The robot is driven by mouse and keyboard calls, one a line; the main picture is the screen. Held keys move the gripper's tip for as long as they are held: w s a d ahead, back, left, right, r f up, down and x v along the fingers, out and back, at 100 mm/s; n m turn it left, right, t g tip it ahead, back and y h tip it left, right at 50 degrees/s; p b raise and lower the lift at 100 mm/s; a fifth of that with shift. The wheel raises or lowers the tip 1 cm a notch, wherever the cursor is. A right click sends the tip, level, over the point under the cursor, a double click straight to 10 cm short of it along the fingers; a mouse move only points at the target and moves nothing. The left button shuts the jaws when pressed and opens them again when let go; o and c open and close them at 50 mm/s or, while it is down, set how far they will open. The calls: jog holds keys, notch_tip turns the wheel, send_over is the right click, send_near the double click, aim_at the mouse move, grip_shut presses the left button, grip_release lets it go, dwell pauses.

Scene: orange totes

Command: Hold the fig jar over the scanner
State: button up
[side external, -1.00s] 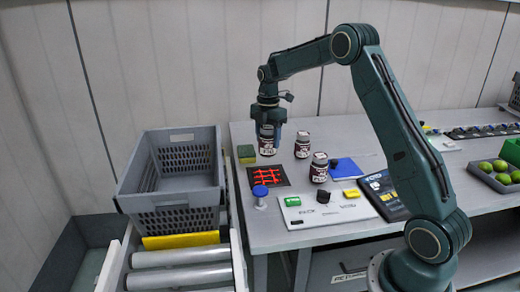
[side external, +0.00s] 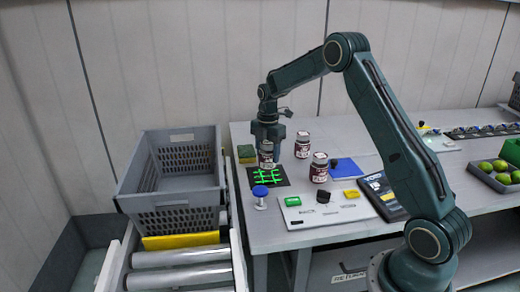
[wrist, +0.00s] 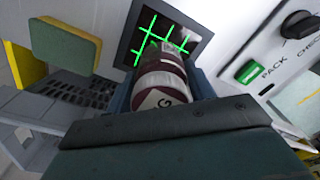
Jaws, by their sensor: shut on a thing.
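My gripper (side external: 267,138) points down and is shut on a jar (side external: 266,158) with a dark label. In the wrist view the jar (wrist: 162,85) lies between the fingers, and a "G" shows on its label; the rest of the word is hidden. The scanner (side external: 278,182) is a flat black square on the bench with glowing green crossed lines. The jar is low over the scanner's far part, upright; I cannot tell whether a gap is left. The scanner (wrist: 196,42) also shows just beyond the jar in the wrist view.
Two similar jars (side external: 302,146) (side external: 319,168) stand to the right. A green and yellow sponge (side external: 246,153) is at left, and a blue-topped object (side external: 260,191) is in front. A control panel (side external: 335,213) lies front right. A grey crate (side external: 170,199) stands left of the bench.

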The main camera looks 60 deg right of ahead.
jog(key=shift+r, duration=0.1)
jog(key=shift+r, duration=2.2)
jog(key=shift+r, duration=0.1)
